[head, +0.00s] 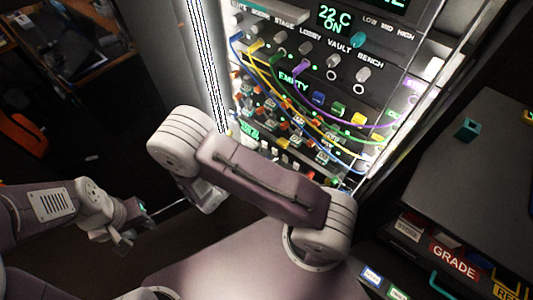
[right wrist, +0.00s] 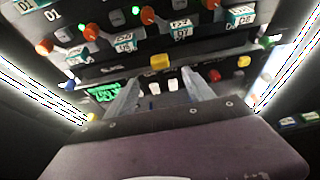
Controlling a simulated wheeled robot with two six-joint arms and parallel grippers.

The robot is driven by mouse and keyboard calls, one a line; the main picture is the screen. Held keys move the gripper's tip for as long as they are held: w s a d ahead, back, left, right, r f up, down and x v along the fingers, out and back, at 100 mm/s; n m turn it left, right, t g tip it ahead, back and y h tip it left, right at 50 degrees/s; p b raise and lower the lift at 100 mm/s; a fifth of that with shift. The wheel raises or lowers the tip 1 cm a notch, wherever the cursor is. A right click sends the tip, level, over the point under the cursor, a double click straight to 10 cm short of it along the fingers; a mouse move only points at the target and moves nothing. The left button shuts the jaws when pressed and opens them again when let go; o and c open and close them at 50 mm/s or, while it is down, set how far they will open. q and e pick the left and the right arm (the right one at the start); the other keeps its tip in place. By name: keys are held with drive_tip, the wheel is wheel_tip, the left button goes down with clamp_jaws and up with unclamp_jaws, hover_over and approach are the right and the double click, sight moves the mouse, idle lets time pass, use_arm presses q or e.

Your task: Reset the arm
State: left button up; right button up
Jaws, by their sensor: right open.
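My right arm (head: 265,180) is folded across the middle of the head view, in front of the lower part of a lit panel (head: 310,100). Its gripper is hidden behind the arm there. In the right wrist view my right gripper (right wrist: 160,92) is open, with two grey fingers apart and nothing between them. It faces the panel's lower rows of knobs and buttons. My left gripper (head: 135,222) is at the lower left of the head view, away from the panel. It is small and dark, and its jaw opening is unclear.
The panel carries coloured cables (head: 262,75), knobs and a green display (head: 333,18). A dark cabinet (head: 475,150) at right bears a teal block (head: 467,129) and has labelled drawers, one marked GRADE (head: 453,260). A desk (head: 75,45) stands at the upper left. Dark floor lies between.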

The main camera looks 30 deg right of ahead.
idle(0.6)
drive_tip(key=s+d+r+m+g+y+p, duration=0.1)
drive_tip(key=s+d+r+m+g+y, duration=0.15)
drive_tip(key=s+m+g+y, duration=0.65)
drive_tip(key=w+a+r+m+t+y, duration=0.1)
drive_tip(key=a+r+m+t+y, duration=0.2)
drive_tip(key=m, duration=1.1)
wheel_tip(320, 180, up, 3)
drive_tip(key=a+t, duration=0.1)
drive_tip(key=a, duration=0.1)
drive_tip(key=shift+w+a+t+y+p, duration=0.2)
drive_tip(key=shift+a+t+y+p, duration=0.15)
drive_tip(key=shift+a+t+y, duration=0.05)
drive_tip(key=shift+f, duration=0.1)
